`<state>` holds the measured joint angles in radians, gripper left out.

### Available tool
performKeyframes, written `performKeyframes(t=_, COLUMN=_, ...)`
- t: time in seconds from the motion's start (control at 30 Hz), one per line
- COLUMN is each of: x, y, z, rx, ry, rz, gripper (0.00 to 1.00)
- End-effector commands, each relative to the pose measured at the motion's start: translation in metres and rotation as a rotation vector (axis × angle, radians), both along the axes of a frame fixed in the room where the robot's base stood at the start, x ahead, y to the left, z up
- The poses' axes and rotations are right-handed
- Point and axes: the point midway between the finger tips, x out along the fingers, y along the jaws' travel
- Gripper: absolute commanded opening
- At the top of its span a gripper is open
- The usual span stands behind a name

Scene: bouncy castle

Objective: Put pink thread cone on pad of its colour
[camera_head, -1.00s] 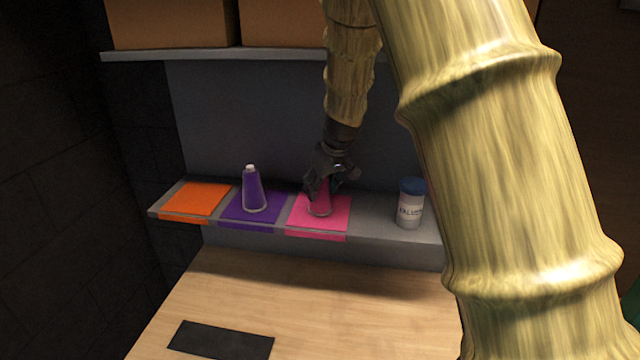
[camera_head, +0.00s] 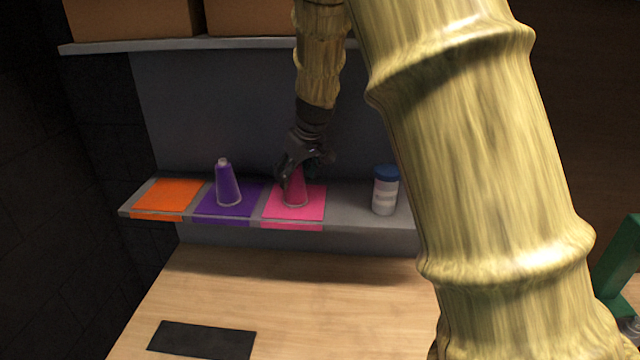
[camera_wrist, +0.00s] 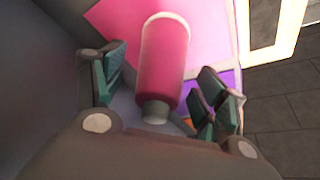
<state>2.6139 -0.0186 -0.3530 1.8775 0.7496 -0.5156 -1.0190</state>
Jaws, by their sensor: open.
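The pink thread cone (camera_head: 297,190) stands upright on the pink pad (camera_head: 313,206) on the grey shelf. In the wrist view the pink cone (camera_wrist: 165,62) lies between the spread fingers, its narrow tip toward the palm, with the pink pad (camera_wrist: 110,22) behind it. My gripper (camera_head: 290,176) is open around the cone's upper part; the fingers in the wrist view (camera_wrist: 160,92) appear clear of its sides. The cone's tip is hidden by the gripper in the head view.
A purple cone (camera_head: 228,184) stands on the purple pad (camera_head: 212,212), left of the pink pad. An orange pad (camera_head: 167,197) at the far left is empty. A blue-capped white jar (camera_head: 385,192) stands to the right. A wooden table (camera_head: 310,290) with a dark mat (camera_head: 203,340) lies below.

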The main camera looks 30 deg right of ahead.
Motion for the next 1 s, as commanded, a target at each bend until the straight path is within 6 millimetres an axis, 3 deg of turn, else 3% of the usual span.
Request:
performKeyframes(t=0.27, x=-0.016, y=-0.003, z=0.031, rx=0.000, ry=-0.003, rz=-0.001, gripper=0.72)
performKeyframes(t=1.0, x=-0.115, y=-0.017, z=0.030, rx=0.000, ry=-0.001, rz=-0.002, gripper=0.72)
